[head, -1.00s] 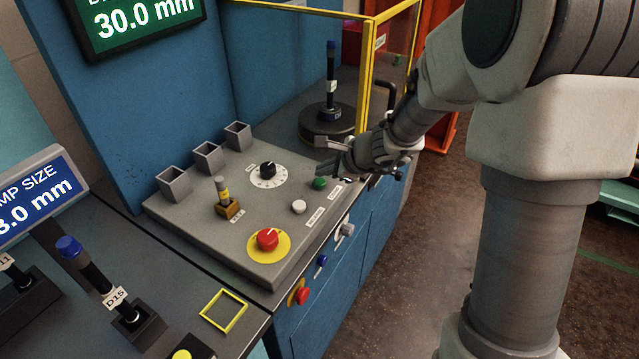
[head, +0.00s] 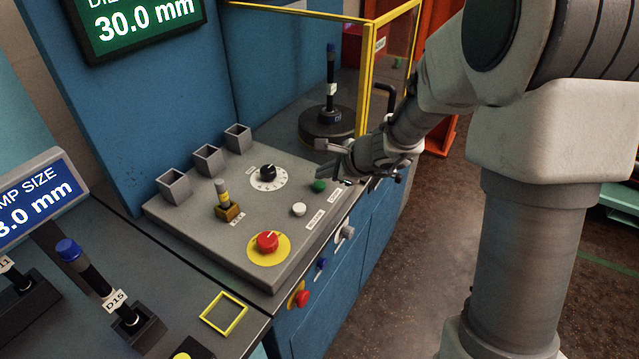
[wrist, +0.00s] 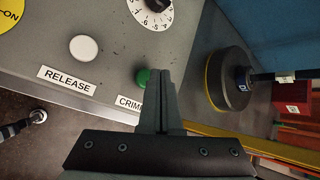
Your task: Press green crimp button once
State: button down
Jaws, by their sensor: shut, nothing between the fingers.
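The green crimp button (head: 319,186) sits on the sloped grey control panel (head: 190,225), near its right edge. In the wrist view the green button (wrist: 142,77) shows just left of my fingertips, partly covered by them, above a partly hidden "CRIM..." label (wrist: 130,103). My gripper (head: 324,169) is shut and empty, with its fingertips over the panel just above the button in the head view. The two closed fingers (wrist: 161,76) also show in the wrist view. I cannot tell whether they touch the button.
A white release button (head: 299,209), a black dial (head: 268,171), a red stop button (head: 267,241) and a yellow-banded lever (head: 223,196) share the panel. A yellow-framed guard (head: 365,75) and a round black base with a rod (head: 327,122) stand behind my gripper.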

aim_at(324, 186)
jog(key=shift+f, duration=0.1)
dwell(0.7)
jog(key=shift+f+b, duration=0.35)
jog(key=shift+b, duration=0.3)
jog(key=shift+f+b, duration=0.45)
jog(key=shift+b, duration=0.1)
dwell(0.4)
jog(key=shift+r, duration=0.15)
jog(key=shift+r+p, duration=0.7)
jog(key=shift+r, duration=0.05)
jog(key=shift+r+p, duration=2.05)
jog(key=shift+r, duration=0.45)
